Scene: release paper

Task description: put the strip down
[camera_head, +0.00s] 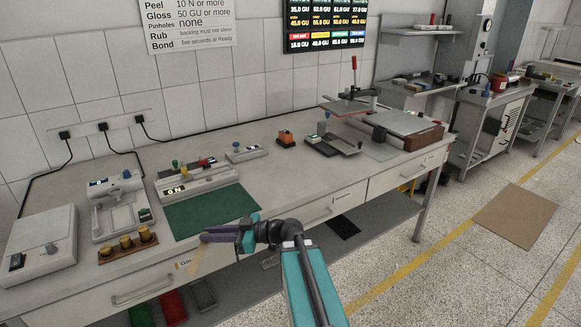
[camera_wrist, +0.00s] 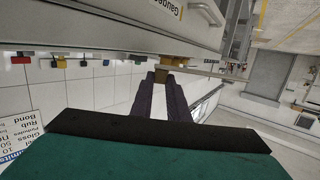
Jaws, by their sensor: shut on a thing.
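My gripper (camera_head: 205,237) is at the front edge of the bench, just in front of the green mat. In the wrist view my gripper (camera_wrist: 161,78) points away from the camera, with a small brownish part of the strip (camera_wrist: 163,71) at the fingertips. Most of the strip's length is hard to make out there.
The green mat (camera_head: 212,212) lies bare on the bench (camera_head: 275,185). Left of it stand a wooden block with brass weights (camera_head: 128,246) and grey instruments (camera_head: 115,205). A device with coloured knobs (camera_head: 196,180) stands behind the mat. The bench right of the mat is clear.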

